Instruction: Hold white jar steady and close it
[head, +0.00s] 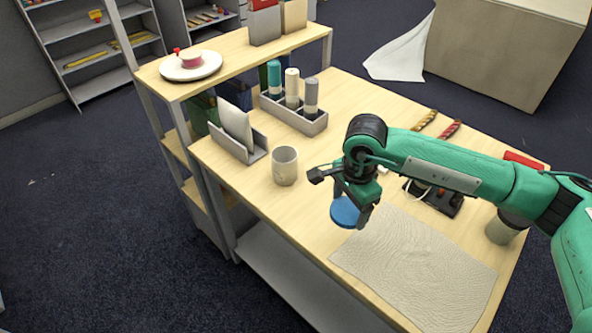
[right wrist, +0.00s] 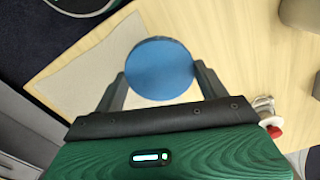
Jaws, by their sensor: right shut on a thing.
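The white jar (head: 285,167) stands upright and uncovered on the table, left of my right gripper (head: 352,204). The right gripper is shut on a round blue lid (head: 344,212) and holds it above the table, apart from the jar. In the right wrist view the blue lid (right wrist: 160,70) sits between the two fingers of the right gripper (right wrist: 160,82). My left gripper is in neither view, and nothing holds the jar.
A beige cloth (head: 420,268) lies at the table's near side. A grey holder with several bottles (head: 294,112) and a letter rack (head: 238,145) stand behind the jar. A power strip (head: 435,198) and a dark-topped container (head: 503,228) are to the right, partly behind my arm.

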